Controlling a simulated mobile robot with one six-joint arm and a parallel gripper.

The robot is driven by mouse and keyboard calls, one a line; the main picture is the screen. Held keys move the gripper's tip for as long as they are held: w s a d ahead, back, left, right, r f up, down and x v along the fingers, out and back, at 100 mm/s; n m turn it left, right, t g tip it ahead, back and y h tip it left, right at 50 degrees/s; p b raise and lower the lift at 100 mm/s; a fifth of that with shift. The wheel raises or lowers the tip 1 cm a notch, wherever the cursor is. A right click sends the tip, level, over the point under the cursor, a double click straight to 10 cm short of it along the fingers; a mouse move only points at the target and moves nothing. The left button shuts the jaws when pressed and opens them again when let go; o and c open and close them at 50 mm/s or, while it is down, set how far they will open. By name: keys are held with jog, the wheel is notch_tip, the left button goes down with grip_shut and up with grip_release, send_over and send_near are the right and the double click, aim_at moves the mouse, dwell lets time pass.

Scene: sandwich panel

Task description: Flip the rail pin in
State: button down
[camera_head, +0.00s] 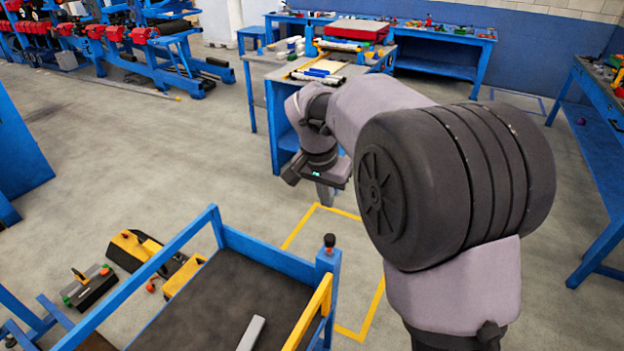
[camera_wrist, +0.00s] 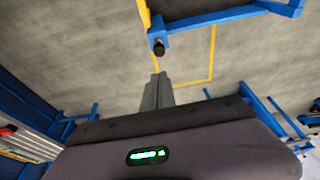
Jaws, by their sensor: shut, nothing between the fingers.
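A small black-knobbed pin (camera_head: 330,240) stands on top of the blue corner post of a blue cart (camera_head: 222,226). I take it to be the rail pin. A yellow rail (camera_head: 308,312) runs from that post along the cart's right side. In the wrist view the black knob (camera_wrist: 158,48) is just beyond my fingertips, with the yellow rail (camera_wrist: 144,14) above it. My gripper (camera_head: 325,198) is shut and empty, above the floor past the post and apart from the pin. Its fingers (camera_wrist: 158,78) are together in the wrist view.
A grey bar (camera_head: 251,334) lies on the cart's dark deck. Yellow and black equipment (camera_head: 135,250) stands on the floor left of the cart. A cluttered workbench (camera_head: 275,90) stands behind my arm, another bench (camera_head: 590,150) at right. Yellow-taped floor beside the cart is clear.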

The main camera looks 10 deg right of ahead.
aim_at(329, 239)
jog(key=b+x, duration=0.2)
jog(key=x, duration=0.2)
jog(key=b+x, duration=0.1)
jog(key=x, duration=0.3)
jog(key=b+x, duration=0.2)
jog(key=x, duration=0.3)
jog(key=shift+a+f+b, duration=0.1)
jog(key=shift+a+b, duration=0.15)
jog(key=shift+b, duration=0.05)
jog(key=shift+f, duration=0.65)
notch_tip(329, 239, down, 3)
jog(key=b, duration=0.2)
jog(key=shift+f+b, duration=0.15)
jog(key=shift+b, duration=0.2)
jog(key=shift+s, duration=0.15)
jog(key=r+p, duration=0.2)
jog(key=r, duration=0.1)
jog(key=r+p, duration=0.2)
jog(key=r, duration=0.1)
jog(key=shift+w, duration=0.2)
jog(key=p+v, duration=0.3)
jog(key=v, duration=0.5)
jog(key=shift+s+a+r, duration=0.2)
jog(key=shift+a+r, duration=0.05)
